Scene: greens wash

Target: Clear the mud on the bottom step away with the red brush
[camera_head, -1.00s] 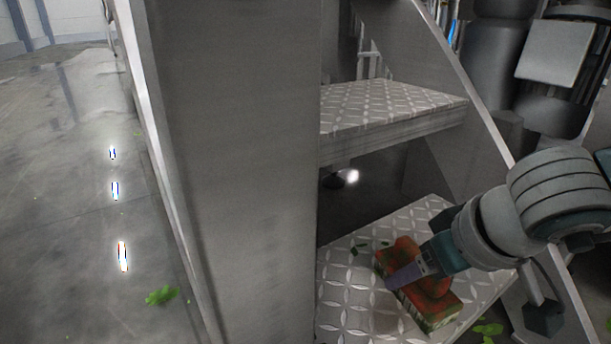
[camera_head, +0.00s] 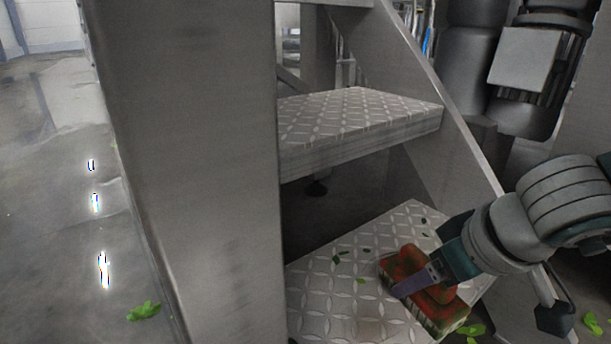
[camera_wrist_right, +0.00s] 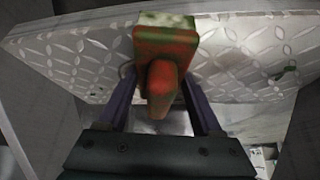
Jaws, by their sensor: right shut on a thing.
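The red brush (camera_head: 440,293), a block with a worn red top and greenish sides, is on the bottom step (camera_head: 320,290), towards its right side. My right gripper (camera_head: 416,278) comes in from the right and is shut on the brush's raised red grip. In the right wrist view the brush (camera_wrist_right: 165,50) sits between the two purple fingers. A faint brownish patch (camera_head: 372,328), which looks like the mud, shows on the tread plate left of the brush. Whether more lies under the brush is hidden. My left gripper is out of view.
A second tread-plate step (camera_head: 360,115) overhangs behind the bottom one. A broad grey side panel (camera_head: 190,170) stands left of the steps. Small leaf bits (camera_head: 367,250) lie on the bottom step; a green leaf (camera_head: 143,311) lies on the floor at left.

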